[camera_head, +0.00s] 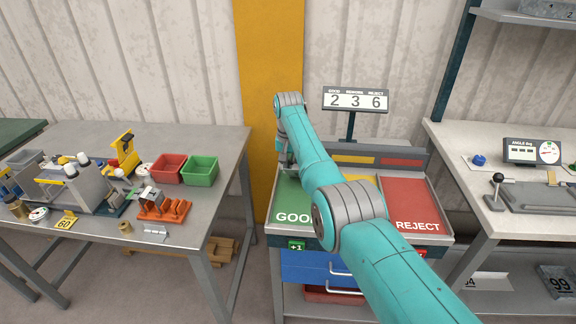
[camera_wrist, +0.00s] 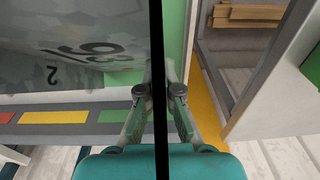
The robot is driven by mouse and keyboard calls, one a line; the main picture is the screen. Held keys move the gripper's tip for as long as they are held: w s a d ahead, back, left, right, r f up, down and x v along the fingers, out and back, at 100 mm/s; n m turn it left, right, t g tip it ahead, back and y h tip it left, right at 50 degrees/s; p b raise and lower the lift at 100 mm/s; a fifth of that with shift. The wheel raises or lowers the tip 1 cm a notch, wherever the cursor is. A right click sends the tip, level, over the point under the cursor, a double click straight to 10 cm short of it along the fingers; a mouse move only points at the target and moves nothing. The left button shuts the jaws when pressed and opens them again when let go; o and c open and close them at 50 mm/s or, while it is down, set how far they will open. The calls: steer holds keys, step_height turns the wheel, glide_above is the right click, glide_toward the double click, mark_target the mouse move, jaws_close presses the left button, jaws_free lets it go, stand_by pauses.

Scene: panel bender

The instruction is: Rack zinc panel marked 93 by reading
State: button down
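A grey mottled zinc panel (camera_wrist: 75,45) fills the upper left of the wrist view. Its upside-down marking looks like 93, but I cannot read it surely. A thin dark edge runs between the fingers of my gripper (camera_wrist: 163,95), which look closed on it. In the head view my gripper (camera_head: 284,158) is by the back left of the green GOOD tray (camera_head: 291,207), and the held panel is not discernible there. The red REJECT tray (camera_head: 412,200) is at right; my arm hides most of the middle tray.
A counter display (camera_head: 355,101) reads 2, 3, 6 for good, rework, reject. The angle gauge (camera_head: 532,151) shows dashes on the right bench. Panels marked 34 (camera_head: 484,283) and 99 (camera_head: 558,281) sit on its lower shelf. The left table (camera_head: 205,218) holds bins and tools.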

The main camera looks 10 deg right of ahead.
steer(key=shift+g, duration=0.4)
steer(key=f, duration=0.1)
steer(key=s+f, duration=0.1)
steer(key=f, duration=0.1)
steer(key=s+f, duration=0.1)
steer(key=f, duration=0.1)
steer(key=c, duration=1.2)
jaws_free()
steer(key=shift+c, duration=0.2)
steer(key=shift+w, duration=0.1)
steer(key=shift+w+d+f, duration=0.2)
steer(key=shift+w+f, duration=0.15)
steer(key=shift+a+r, duration=0.15)
steer(key=shift+r, duration=0.05)
steer(key=shift+r, duration=0.5)
step_height(320, 180, up, 11)
steer(key=shift+r, duration=0.1)
